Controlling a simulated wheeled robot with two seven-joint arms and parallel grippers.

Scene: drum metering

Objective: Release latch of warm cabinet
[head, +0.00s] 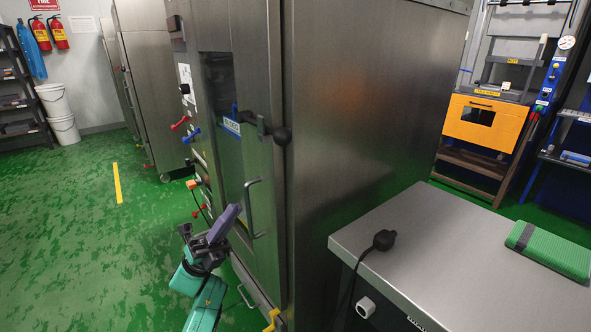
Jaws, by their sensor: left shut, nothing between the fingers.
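The warm cabinet appears to be the tall steel cabinet (365,130) in the middle of the head view. Its narrow front face, with the door, is on its left side. My left gripper (231,214), purple-fingered on a teal arm, is shut and empty. It appears below the latch and just left of the bar handle; I cannot tell whether it touches the handle. My right gripper is out of view.
A steel table (440,245) stands right of the cabinet, bearing a black plug with cable (383,240) and a green block (550,249). Red and blue valve levers (191,135) project left of the door. Green floor (70,240) is open at the left.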

